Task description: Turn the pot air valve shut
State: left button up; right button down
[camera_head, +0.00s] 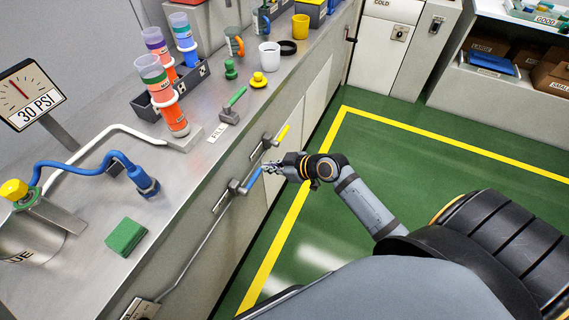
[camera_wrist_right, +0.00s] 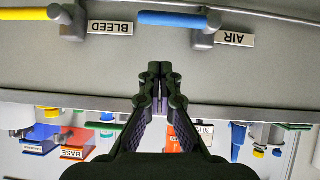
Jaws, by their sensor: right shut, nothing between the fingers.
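The air valve has a blue lever (camera_head: 254,179) on a grey body on the bench's front face. In the right wrist view, which is upside down, the blue lever (camera_wrist_right: 172,18) lies along the panel beside the AIR label (camera_wrist_right: 234,39). My right gripper (camera_head: 268,169) is beside the free end of the blue lever; whether it touches is unclear. In the wrist view its fingertips (camera_wrist_right: 160,72) are together and empty, apart from the lever in the picture. The pot (camera_head: 30,240) stands at lower left with a blue hose (camera_head: 85,170). My left gripper is out of view.
The bleed valve's yellow lever (camera_head: 282,134) is close by on the same panel, with its BLEED label (camera_wrist_right: 110,28). A gauge (camera_head: 32,95) reads 30 PSI. A green block (camera_head: 126,237) and tubes of coloured liquid stand on the bench. The green floor (camera_head: 470,145) is open.

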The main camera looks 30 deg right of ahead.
pick_arm(q)
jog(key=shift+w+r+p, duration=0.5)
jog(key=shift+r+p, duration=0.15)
jog(key=shift+p, duration=0.05)
pick_arm(e)
jog(key=v, duration=0.6)
jog(key=shift+w+d+r, duration=0.1)
jog(key=shift+w+r, duration=0.1)
jog(key=shift+w, duration=0.05)
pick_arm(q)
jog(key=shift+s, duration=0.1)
pick_arm(e)
jog(key=shift+d, duration=0.1)
